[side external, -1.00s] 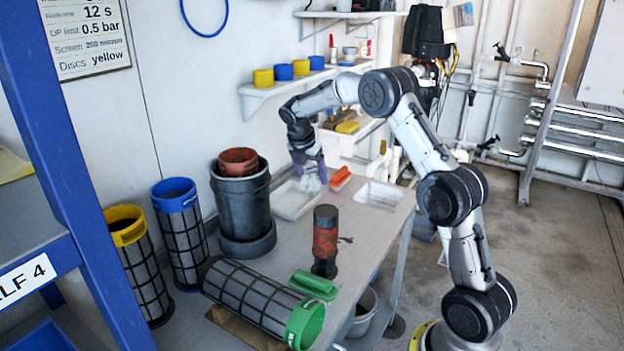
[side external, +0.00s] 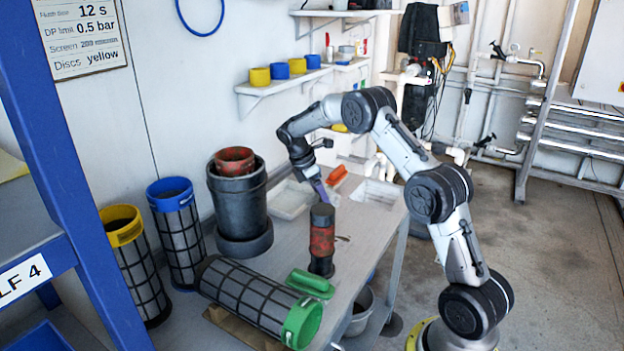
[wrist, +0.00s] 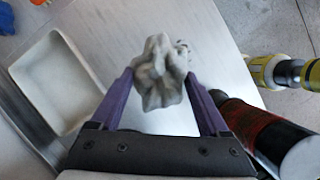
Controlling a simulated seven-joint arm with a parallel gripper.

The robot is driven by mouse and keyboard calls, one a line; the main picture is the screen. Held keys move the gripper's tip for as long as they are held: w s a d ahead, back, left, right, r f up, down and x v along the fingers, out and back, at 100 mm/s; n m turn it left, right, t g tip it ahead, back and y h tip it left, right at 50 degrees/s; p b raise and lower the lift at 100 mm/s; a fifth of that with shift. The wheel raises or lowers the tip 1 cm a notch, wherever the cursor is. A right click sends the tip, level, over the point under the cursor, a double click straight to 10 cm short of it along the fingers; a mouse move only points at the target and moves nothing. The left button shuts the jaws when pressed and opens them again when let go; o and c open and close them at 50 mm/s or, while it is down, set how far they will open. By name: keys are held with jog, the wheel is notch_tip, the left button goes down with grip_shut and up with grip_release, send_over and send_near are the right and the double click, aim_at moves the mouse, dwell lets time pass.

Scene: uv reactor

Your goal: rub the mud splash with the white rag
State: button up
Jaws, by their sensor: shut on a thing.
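My gripper (side external: 320,189) is over the bench, just behind the black cap of a red-and-black cylinder (side external: 322,240). In the wrist view its purple fingers (wrist: 160,78) are shut on a crumpled greyish-white rag (wrist: 162,62). The rag hangs between the fingertips above the grey bench top. The side view mostly hides the rag behind the fingers and the cap.
The cylinder also stands close by the right finger in the wrist view (wrist: 262,128). A white tray (side external: 279,211) lies to the left, an orange brush (side external: 337,175) behind. A green-ended mesh screen (side external: 250,297) and a green-handled tool (side external: 312,283) occupy the front.

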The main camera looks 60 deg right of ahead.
aim_at(352, 243)
jog(key=shift+m, duration=0.4)
jog(key=x, duration=0.2)
jog(key=s+x, duration=0.1)
jog(key=x, duration=0.1)
jog(key=shift+a, duration=0.2)
jog(key=shift+f, duration=3.25)
jog(key=shift+s+f, duration=0.4)
jog(key=shift+f, duration=0.15)
jog(key=shift+s, duration=3.15)
jog(key=shift+w, duration=3.55)
jog(key=shift+w+r, duration=0.2)
jog(key=shift+s+r, duration=0.1)
jog(key=shift+r, duration=3.7)
